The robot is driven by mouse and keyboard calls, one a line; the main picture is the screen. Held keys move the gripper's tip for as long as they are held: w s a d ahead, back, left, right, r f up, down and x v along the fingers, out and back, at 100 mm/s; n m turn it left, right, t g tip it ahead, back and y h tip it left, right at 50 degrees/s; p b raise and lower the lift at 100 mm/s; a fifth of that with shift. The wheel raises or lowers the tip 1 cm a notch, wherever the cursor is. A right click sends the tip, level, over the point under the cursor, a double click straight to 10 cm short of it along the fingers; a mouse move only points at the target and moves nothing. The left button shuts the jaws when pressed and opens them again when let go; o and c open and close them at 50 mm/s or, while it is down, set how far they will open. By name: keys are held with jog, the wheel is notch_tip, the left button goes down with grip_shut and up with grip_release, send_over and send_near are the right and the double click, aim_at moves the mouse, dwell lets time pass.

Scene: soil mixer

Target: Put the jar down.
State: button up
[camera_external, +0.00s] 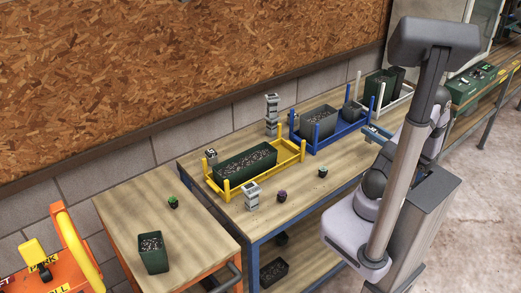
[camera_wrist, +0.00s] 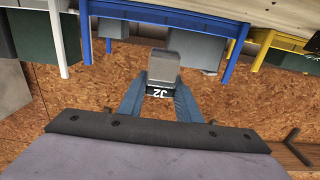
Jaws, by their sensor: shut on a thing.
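The jar (camera_wrist: 165,68) is a small grey block-like container with a dark label reading J2. In the wrist view my gripper (camera_wrist: 160,88) has its two blue fingers on either side of it, shut on it. In the external view my gripper (camera_external: 376,133) is at the right part of the workbench, near the blue rack; the jar is hard to make out there. Whether the jar touches a surface cannot be told.
The workbench (camera_external: 307,179) carries a yellow rack (camera_external: 227,195) with a soil-filled planter, a blue rack (camera_external: 330,139) with grey containers, and a white rack (camera_external: 401,99) with green ones. Front-middle bench has bare room.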

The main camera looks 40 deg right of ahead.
jog(key=shift+s+r, duration=0.35)
jog(key=shift+s, duration=0.3)
jog(key=shift+s+r, duration=0.3)
jog(key=shift+s, duration=0.35)
notch_tip(320, 180, up, 3)
jog(key=p, duration=0.3)
jog(key=shift+r, duration=0.15)
notch_tip(320, 180, down, 3)
jog(key=b, duration=0.3)
jog(key=shift+w+f, duration=0.15)
jog(key=shift+f, duration=0.05)
jog(key=shift+w+f, duration=0.15)
jog(key=shift+w, duration=0.2)
jog(key=w+f, duration=0.1)
jog(key=w, duration=0.2)
jog(key=w+f+p, duration=0.1)
jog(key=w+f, duration=0.1)
jog(key=w, duration=0.1)
jog(key=w+f, duration=0.2)
jog(key=w, duration=0.2)
jog(key=shift+f, duration=0.1)
